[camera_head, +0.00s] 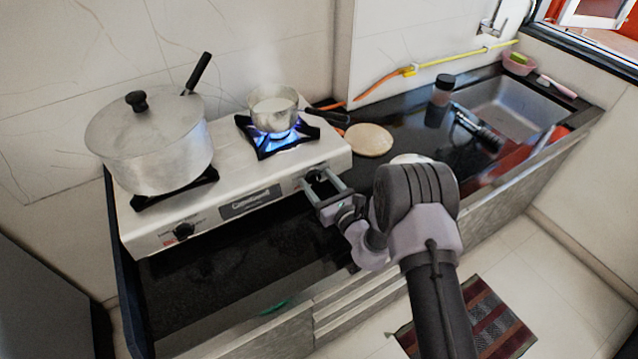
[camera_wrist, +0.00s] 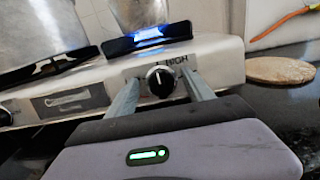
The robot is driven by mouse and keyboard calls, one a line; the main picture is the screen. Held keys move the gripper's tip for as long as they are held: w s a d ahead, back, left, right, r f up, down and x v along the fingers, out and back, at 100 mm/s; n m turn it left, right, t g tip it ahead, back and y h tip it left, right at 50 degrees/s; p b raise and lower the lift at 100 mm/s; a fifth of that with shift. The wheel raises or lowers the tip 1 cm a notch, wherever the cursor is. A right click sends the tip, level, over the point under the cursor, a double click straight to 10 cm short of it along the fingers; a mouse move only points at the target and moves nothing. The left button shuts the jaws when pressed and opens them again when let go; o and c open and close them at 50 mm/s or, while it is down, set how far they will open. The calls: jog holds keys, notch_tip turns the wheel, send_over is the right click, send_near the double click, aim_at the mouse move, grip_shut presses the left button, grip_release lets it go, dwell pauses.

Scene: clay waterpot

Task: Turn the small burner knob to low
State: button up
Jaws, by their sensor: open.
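The small burner knob (camera_wrist: 161,82) is round and black with a white pointer mark, and "HIGH" is printed above it to the right. It sits on the stove's front panel, below the lit burner. My gripper (camera_head: 315,184) is open at that panel. In the wrist view its two fingers (camera_wrist: 158,88) stand on either side of the knob. I cannot tell whether they touch it. The small burner (camera_head: 278,140) has a blue flame under a small pan (camera_head: 273,107) of pale liquid. In the head view the knob is partly hidden between the fingers.
A large lidded pot (camera_head: 155,155) stands on the left burner, above another black knob (camera_head: 183,230). A jar (camera_head: 443,90) and a sink (camera_head: 515,108) are farther right.

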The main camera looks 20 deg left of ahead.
grip_shut()
jog(key=shift+n, duration=0.4)
jog(key=shift+f+n+g+y+b, duration=0.1)
jog(key=shift+n+g+y+b, duration=0.25)
jog(key=shift+n+b, duration=0.7)
jog(key=n+g+b, duration=0.1)
jog(key=n+b, duration=0.1)
jog(key=n, duration=0.3)
jog(key=shift+n, duration=0.35)
jog(key=n+g+b, duration=0.1)
jog(key=n+b, duration=0.1)
jog(key=n, duration=0.1)
jog(key=shift+s+f+n, duration=0.1)
jog(key=shift+n, duration=0.3)
jog(key=shift+n+g+b, duration=0.55)
jog(key=shift+n+b, duration=0.85)
jog(key=shift+n, duration=0.3)
jog(key=shift+a, duration=0.1)
